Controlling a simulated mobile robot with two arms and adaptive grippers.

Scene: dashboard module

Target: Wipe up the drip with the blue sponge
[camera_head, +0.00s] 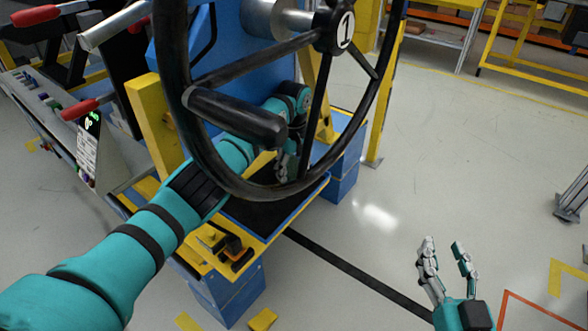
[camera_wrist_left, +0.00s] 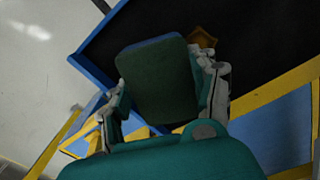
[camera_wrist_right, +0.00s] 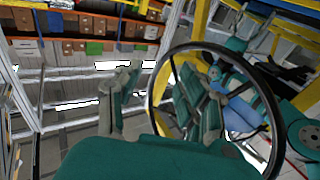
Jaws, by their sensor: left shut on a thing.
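My left gripper (camera_head: 284,166) reaches in behind the steering wheel, low over the black surface of the module, and the wheel partly hides it. In the left wrist view, my left gripper (camera_wrist_left: 166,92) is shut on the sponge (camera_wrist_left: 155,82), a block with a dark green face and a blue edge. A small amber-brown patch (camera_wrist_left: 203,40) shows just beyond the sponge on the black surface; I cannot tell whether it is the drip. My right gripper (camera_head: 444,245) is open and empty above the floor at the right.
The black steering wheel (camera_head: 188,142) stands close around my left forearm. A yellow-edged platform (camera_head: 262,247) holds small tools at its front. A console with red-handled levers (camera_head: 86,108) is at the left.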

